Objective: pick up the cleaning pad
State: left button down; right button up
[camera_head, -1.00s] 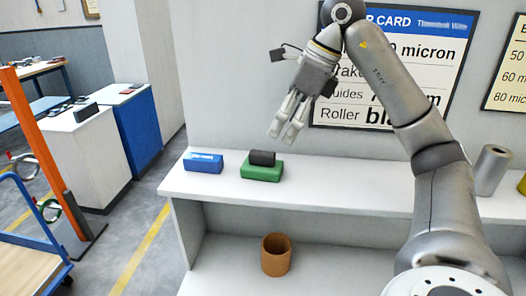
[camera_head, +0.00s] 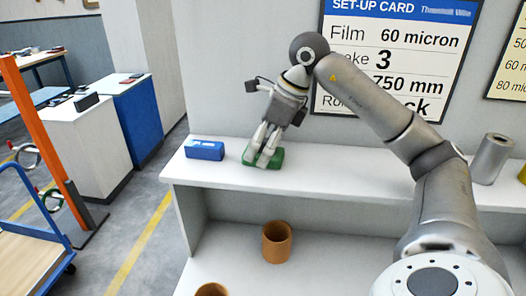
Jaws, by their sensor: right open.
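A green block (camera_head: 276,159) lies on the white shelf top, left of the middle. The small dark block seen on top of it earlier is now hidden behind the fingers; which of the two is the cleaning pad I cannot tell for sure. My right gripper (camera_head: 257,160) points down with its fingers open, in front of the green block and overlapping it in the view. Whether the fingers touch either block I cannot tell. My left gripper is not in view.
A blue box (camera_head: 204,150) lies just left of the green block. A grey cylinder (camera_head: 492,160) stands at the right on the shelf top. An orange-brown cup (camera_head: 277,243) stands on the lower shelf. The shelf top between is clear.

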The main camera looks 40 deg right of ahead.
jog(key=shift+d, duration=0.1)
jog(key=shift+c, duration=0.4)
jog(key=c, duration=1)
jog(key=shift+c, duration=0.2)
jog(key=shift+r, duration=0.55)
notch_tip(320, 180, up, 2)
jog(key=shift+r, duration=0.2)
jog(key=s+a+r+p, duration=0.1)
jog(key=s+a+r, duration=0.3)
jog(key=s+r, duration=0.5)
jog(key=s, duration=0.4)
jog(key=shift+s+r, duration=0.25)
jog(key=shift+s, duration=0.05)
